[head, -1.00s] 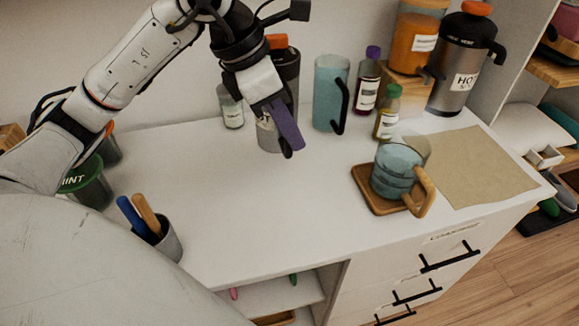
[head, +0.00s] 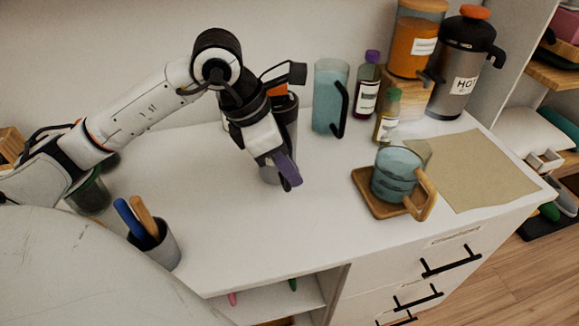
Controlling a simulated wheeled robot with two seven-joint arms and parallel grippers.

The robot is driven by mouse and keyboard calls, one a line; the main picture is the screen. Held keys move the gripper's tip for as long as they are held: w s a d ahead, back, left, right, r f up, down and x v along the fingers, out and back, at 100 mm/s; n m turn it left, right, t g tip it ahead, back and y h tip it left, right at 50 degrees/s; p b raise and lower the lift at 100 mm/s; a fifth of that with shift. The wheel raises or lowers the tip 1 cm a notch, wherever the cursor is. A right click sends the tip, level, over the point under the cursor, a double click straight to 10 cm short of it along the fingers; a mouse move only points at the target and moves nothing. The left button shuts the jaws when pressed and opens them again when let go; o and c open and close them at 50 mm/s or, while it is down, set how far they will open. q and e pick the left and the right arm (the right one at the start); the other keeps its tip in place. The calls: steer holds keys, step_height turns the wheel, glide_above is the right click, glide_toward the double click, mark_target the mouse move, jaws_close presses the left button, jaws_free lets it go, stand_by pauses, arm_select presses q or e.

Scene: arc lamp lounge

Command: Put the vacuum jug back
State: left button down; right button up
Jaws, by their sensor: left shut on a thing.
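A second jug (head: 464,88), silver and black with an orange lid and a "HOT" label, stands upright at the back right, apart from my gripper. My right gripper is not in view.
A blue pitcher (head: 329,98), bottles (head: 367,88) and an orange-filled container (head: 411,48) line the back. A glass mug (head: 394,181) sits on a wooden tray (head: 364,186). A tan mat (head: 465,170) is bare. A pen cup (head: 160,248) stands front left.

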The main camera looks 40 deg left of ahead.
arm_select(q)
steer(key=c, duration=1.8)
jaws_free()
steer(key=p+v, duration=0.1)
steer(key=v, duration=1.1)
steer(key=shift+r, duration=0.1)
